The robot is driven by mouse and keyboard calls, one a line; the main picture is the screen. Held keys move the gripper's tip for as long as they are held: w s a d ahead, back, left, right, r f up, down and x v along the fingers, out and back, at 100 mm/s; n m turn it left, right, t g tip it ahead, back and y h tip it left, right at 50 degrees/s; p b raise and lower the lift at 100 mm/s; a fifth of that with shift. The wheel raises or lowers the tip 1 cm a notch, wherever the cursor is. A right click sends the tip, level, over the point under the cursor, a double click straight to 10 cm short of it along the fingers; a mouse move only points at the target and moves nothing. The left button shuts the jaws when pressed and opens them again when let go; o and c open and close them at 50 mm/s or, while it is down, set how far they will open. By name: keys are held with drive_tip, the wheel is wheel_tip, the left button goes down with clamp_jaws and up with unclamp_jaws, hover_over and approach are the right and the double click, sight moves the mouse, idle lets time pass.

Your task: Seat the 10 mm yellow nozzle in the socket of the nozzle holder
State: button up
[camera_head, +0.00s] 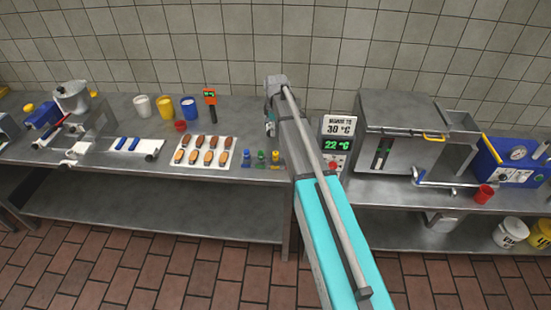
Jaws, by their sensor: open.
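In the head view a small yellow nozzle (275,159) stands on the left steel table, at the right end of a row of three. A green nozzle (261,160) and a blue nozzle (246,159) stand to its left. My gripper (270,130) shows small and partly hidden at the far end of my arm, above the table and behind the yellow nozzle in the picture. It is open and apart from the nozzle. I cannot surely tell which thing is the nozzle holder; its socket is not discernible.
A white tray of several oblong pastries (203,152) lies left of the nozzles. Three tubs, a red cup (181,126) and an orange display (210,97) stand behind it. A steel machine (390,140) stands right of my arm. Bare table (225,122) lies behind the nozzles.

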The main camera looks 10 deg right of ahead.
sight(276, 153)
drive_tip(key=shift+f, duration=0.15)
wheel_tip(276, 153, down, 8)
drive_tip(key=b, duration=0.8)
drive_tip(key=shift+f+b, duration=0.2)
drive_tip(key=shift+b, duration=0.1)
idle(0.4)
drive_tip(key=shift+s+f+b, duration=0.15)
drive_tip(key=shift+f+b, duration=2.45)
clamp_jaws()
drive_tip(key=shift+r, duration=0.25)
